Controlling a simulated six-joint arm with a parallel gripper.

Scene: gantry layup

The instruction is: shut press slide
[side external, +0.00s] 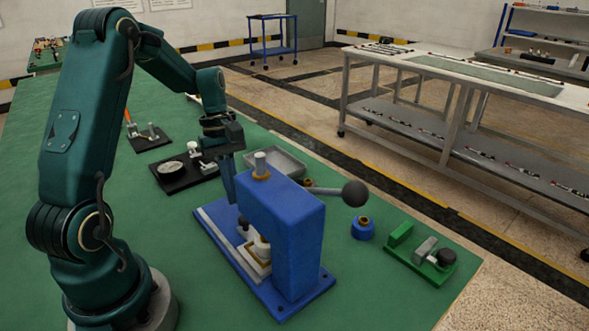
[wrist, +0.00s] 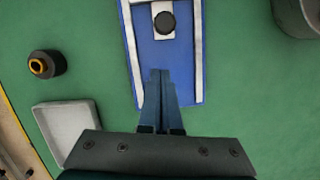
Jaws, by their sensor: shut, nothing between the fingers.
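The blue press (side external: 281,225) stands on a blue base plate with pale rails. A pale slide (side external: 258,267) lies between the rails, partly under the press head. Its black knob (side external: 243,222) faces the open end of the base, and it also shows in the wrist view (wrist: 164,22). My gripper (side external: 230,199) is shut and empty, pointing down over the open end of the base. In the wrist view its fingertips (wrist: 160,72) are in line with the knob, with a gap of bare blue plate (wrist: 170,53) between. The press body hides part of the slide.
The press lever ends in a dark ball (side external: 354,193) at the right. A grey tray (side external: 290,166) lies behind the press. A blue ring part (side external: 362,231) and a green fixture (side external: 420,256) stand to the right. A black fixture (side external: 182,178) stands behind left.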

